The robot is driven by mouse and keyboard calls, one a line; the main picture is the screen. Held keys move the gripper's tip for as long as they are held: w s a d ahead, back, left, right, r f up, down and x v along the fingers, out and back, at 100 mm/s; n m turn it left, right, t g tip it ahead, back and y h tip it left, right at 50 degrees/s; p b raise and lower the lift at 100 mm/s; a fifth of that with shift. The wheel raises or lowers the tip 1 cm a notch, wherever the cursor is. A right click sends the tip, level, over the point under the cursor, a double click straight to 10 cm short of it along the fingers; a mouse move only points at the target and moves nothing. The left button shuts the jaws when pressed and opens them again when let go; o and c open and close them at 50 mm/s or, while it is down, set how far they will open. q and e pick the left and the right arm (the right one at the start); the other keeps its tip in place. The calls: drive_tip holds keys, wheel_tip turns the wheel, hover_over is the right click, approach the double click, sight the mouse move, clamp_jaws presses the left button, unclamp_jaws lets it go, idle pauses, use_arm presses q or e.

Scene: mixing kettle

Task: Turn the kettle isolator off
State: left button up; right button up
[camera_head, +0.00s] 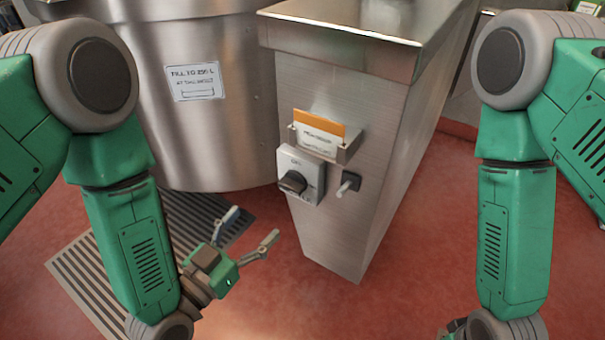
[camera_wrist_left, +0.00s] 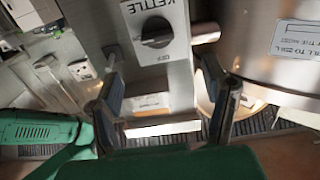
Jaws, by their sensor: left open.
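The kettle isolator (camera_head: 312,172) is a grey switch box with a black rotary knob (camera_head: 293,182), on the front of a steel cabinet. In the left wrist view, the knob (camera_wrist_left: 157,32) sits on a plate marked KETTLE and OFF, its grip lying roughly sideways; I cannot tell its exact setting. My left gripper (camera_head: 254,225) is open and empty, below and left of the isolator, apart from it. In the left wrist view its two fingers (camera_wrist_left: 162,62) stand on either side, below the knob. My right arm shows at the right; its fingers are not visible.
The steel cabinet (camera_head: 375,165) has a label holder with an orange card (camera_head: 320,124) and a small peg (camera_head: 348,185) beside the isolator. A large steel kettle (camera_head: 215,125) stands behind left. A floor grate (camera_head: 85,275) lies beneath my left arm. The red floor at right is clear.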

sight(288, 190)
use_arm(q)
drive_tip(key=b+x, duration=0.2)
drive_tip(key=x, duration=0.8)
drive_tip(key=shift+w+d, duration=0.15)
drive_tip(key=shift+d, duration=0.2)
drive_tip(key=shift+w+d, duration=0.1)
drive_tip(key=shift+w+d, duration=0.45)
drive_tip(key=shift+w, duration=0.05)
